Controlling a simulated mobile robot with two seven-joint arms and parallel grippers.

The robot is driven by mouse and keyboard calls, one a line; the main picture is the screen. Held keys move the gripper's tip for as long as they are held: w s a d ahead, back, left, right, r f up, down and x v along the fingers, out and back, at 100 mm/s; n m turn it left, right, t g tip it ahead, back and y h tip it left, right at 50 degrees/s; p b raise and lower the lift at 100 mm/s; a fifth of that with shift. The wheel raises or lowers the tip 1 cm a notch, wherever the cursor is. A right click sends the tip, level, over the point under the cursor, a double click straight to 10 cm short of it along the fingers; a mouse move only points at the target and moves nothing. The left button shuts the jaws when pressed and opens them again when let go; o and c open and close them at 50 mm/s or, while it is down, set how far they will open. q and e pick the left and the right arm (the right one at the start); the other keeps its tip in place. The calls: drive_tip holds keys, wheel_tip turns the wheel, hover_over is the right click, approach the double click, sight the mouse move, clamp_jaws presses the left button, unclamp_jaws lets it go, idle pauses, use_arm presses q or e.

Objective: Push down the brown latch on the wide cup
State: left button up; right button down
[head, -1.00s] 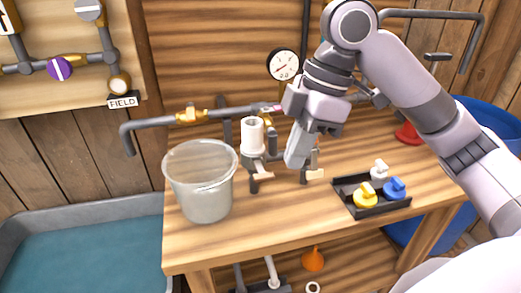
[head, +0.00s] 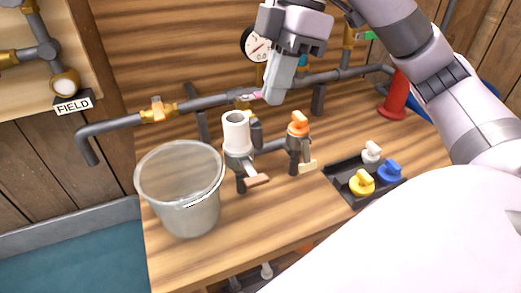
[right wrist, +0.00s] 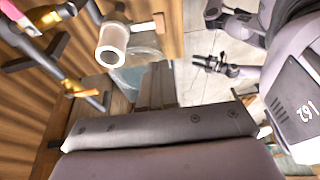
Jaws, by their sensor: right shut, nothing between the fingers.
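The wide cup (head: 236,133) is a white, open-topped cylinder on a grey fitting at the bench's middle. Its brown latch (head: 257,180) sticks out at the front, toward the lower right. The cup also shows in the right wrist view (right wrist: 113,38). My right gripper (head: 273,96) is shut and empty, pointing down, above and behind the cup to the right, apart from cup and latch. A narrower fitting with an orange plug (head: 298,124) and a tan latch (head: 307,167) stands to the right. A dark gripper, apparently my left (right wrist: 214,66), shows small; its jaw state is unclear.
A clear bucket (head: 180,185) stands close left of the cup. A black tray (head: 338,180) with yellow, blue and white plugs lies at right. A grey pipe (head: 205,102) and a gauge (head: 257,45) are behind. The bench front is clear.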

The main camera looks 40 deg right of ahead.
drive_tip(key=b, duration=0.4)
hover_over(256, 179)
drive_tip(key=d, duration=0.1)
wheel_tip(256, 179, down, 12)
drive_tip(key=shift+f, duration=0.1)
use_arm(q)
drive_tip(key=shift+w+d+f, duration=0.2)
drive_tip(key=shift+d+f, duration=0.05)
drive_tip(key=shift+f, duration=0.35)
drive_tip(key=shift+w+d+f, duration=0.2)
drive_tip(key=shift+f, duration=0.4)
use_arm(e)
drive_tip(key=shift+f, duration=0.7)
use_arm(q)
drive_tip(key=shift+s, duration=0.1)
use_arm(e)
drive_tip(key=shift+s+t, duration=0.2)
drive_tip(key=shift+t, duration=0.1)
use_arm(q)
drive_tip(key=shift+s+a, duration=0.15)
drive_tip(key=shift+s, duration=0.65)
use_arm(e)
drive_tip(key=shift+f, duration=0.15)
